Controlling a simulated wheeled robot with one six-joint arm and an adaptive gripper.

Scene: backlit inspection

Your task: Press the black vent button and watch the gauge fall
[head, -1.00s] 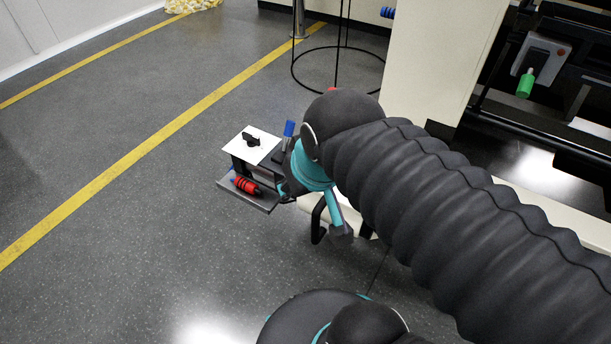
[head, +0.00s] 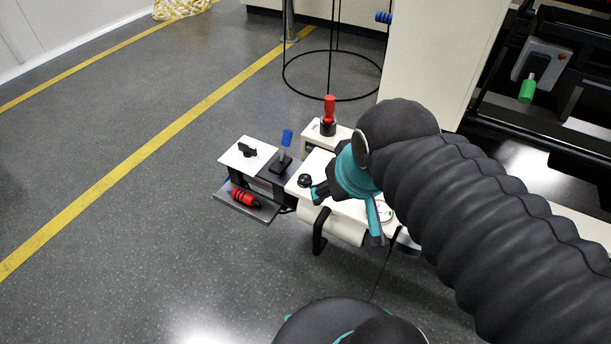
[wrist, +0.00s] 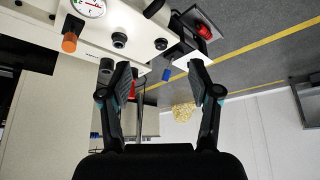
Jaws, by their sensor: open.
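The gauge (head: 386,212) is partly behind my gripper in the head view. In the wrist view the gauge (wrist: 88,6) is cut by the top edge, with red and green marks on a white face; I cannot read its value. A round black button (head: 305,181) sits on the white panel (head: 318,163), just left of my gripper (head: 320,192). The wrist view shows two round black knobs, one nearer the gauge (wrist: 119,40) and one farther off (wrist: 160,44); I cannot tell which is the vent button. My gripper (wrist: 152,68) is open and empty, apart from both.
A blue-tipped lever (head: 286,140) and a red-handled lever (head: 329,110) stand near the panel. A white plate with a black knob (head: 248,150) and a shelf with a red cylinder (head: 245,198) lie left. An orange knob (wrist: 69,43) sits near the gauge. Floor at left is clear.

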